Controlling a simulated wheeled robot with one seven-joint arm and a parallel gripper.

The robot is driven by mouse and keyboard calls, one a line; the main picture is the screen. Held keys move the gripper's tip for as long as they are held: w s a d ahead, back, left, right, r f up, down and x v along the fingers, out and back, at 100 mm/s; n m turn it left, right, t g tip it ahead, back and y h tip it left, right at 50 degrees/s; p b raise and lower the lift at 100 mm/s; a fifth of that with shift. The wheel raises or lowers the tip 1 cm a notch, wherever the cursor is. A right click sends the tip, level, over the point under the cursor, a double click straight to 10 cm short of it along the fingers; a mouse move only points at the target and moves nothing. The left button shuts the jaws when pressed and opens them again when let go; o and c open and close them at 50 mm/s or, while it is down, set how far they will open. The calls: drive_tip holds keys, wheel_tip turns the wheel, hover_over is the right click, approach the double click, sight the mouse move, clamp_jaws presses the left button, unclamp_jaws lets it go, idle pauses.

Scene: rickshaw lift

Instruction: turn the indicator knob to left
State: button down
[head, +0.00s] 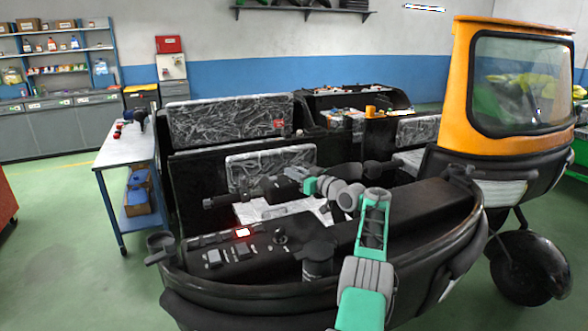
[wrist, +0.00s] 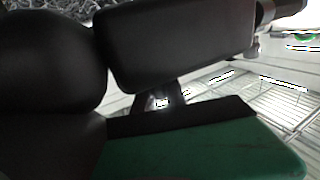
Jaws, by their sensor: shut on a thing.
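The black handlebar (head: 250,191) runs across the rickshaw's front, with a switch housing near its middle. My gripper (head: 299,174), at the end of my green and grey arm, is at this housing and shut on a small dark part there. I take this part to be the indicator knob; it is mostly hidden in the head view, so its turn angle cannot be told. In the wrist view a dark rounded form (wrist: 55,80) and a black block (wrist: 175,45) fill the upper left, close to the camera. A green surface of my gripper (wrist: 205,150) lies below.
The black dashboard (head: 215,252) below the handlebar carries switches and a red lit display (head: 242,233). The seats (head: 228,118) are behind. An orange-framed windshield (head: 522,85) stands at right. A workbench (head: 124,147) stands at left, with open green floor beside it.

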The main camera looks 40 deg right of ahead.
drive_tip(key=shift+r, duration=0.35)
drive_tip(key=c, duration=1.7)
unclamp_jaws()
drive_tip(key=shift+w+f, duration=0.1)
drive_tip(key=o, duration=0.3)
drive_tip(key=shift+f, duration=0.15)
drive_tip(key=shift+s+d+f+b, duration=0.15)
drive_tip(key=shift+s+b, duration=0.35)
drive_tip(key=shift+s, duration=0.15)
drive_tip(key=s+b, duration=0.2)
drive_tip(key=s, duration=0.4)
drive_tip(key=shift+s+d, duration=0.2)
drive_tip(key=shift+s, duration=0.05)
